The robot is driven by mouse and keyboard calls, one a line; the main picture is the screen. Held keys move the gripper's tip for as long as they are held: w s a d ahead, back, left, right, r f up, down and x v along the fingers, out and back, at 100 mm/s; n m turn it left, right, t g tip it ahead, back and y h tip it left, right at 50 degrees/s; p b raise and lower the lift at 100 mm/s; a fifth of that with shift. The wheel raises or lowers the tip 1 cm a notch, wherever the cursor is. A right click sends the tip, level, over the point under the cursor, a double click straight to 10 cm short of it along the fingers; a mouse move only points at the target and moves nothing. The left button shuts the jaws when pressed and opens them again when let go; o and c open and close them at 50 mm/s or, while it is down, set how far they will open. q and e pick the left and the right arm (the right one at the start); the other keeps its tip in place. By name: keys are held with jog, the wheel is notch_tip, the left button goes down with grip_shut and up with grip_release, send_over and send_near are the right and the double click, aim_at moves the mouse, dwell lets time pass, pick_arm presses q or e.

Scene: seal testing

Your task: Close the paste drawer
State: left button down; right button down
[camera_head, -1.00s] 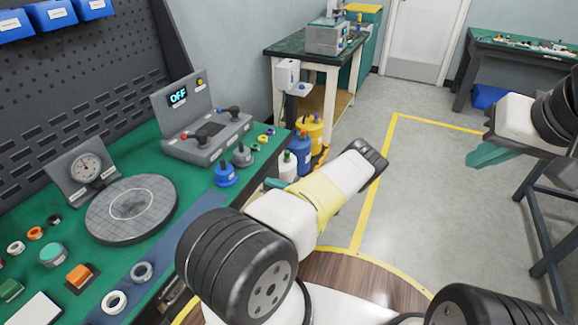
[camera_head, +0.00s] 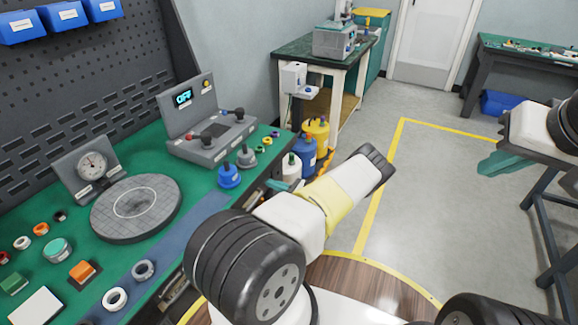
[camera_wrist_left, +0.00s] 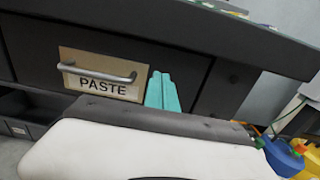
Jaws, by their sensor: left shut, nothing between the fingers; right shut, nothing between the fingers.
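The paste drawer has a dark front with a tan PASTE label (camera_wrist_left: 82,76) and a grey bar handle (camera_wrist_left: 95,72) in the left wrist view. My left gripper's teal fingers (camera_wrist_left: 162,92) are shut and empty, just right of the label and handle, in front of the dark drawer front. Whether they touch it, and whether the drawer is fully in, I cannot tell. In the head view, my left gripper (camera_head: 284,185) shows only in part beside the bench edge, and my arm and the bench hide the drawer. My right gripper (camera_head: 502,163) is shut and empty at the far right.
The green bench (camera_head: 60,215) carries a dial gauge (camera_head: 92,165), a round grey plate (camera_head: 135,208) and a control box (camera_head: 205,130) reading OFF. Blue and yellow bottles (camera_head: 316,135) stand beyond the bench end. A dark metal stand (camera_head: 550,215) is at the right. The floor between is clear.

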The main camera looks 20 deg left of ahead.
pick_arm(q)
jog(key=d, duration=1.1)
jog(key=s+d+r+n+g+h, duration=0.1)
jog(key=s+r+n+h, duration=0.25)
jog(key=r, duration=0.55)
jog(key=s+d+r+n+g+h, duration=0.1)
jog(key=s+d+r+n+h, duration=0.1)
jog(key=r+n+h, duration=0.5)
jog(key=s+d+r+n+g+h, duration=0.1)
jog(key=s+r+n+g+h, duration=0.1)
jog(key=r, duration=1)
jog(key=s+d+r+n+t+h, duration=0.2)
jog(key=s+d+r+t+h, duration=0.2)
jog(key=s+r, duration=0.5)
jog(key=s+d+r+n+t+h, duration=0.3)
jog(key=s+d+r+t, duration=0.2)
jog(key=s+r, duration=0.5)
jog(key=shift+s+d+r+n+h, duration=0.25)
jog(key=shift+s+r+n+h, duration=0.1)
jog(key=shift+s, duration=0.2)
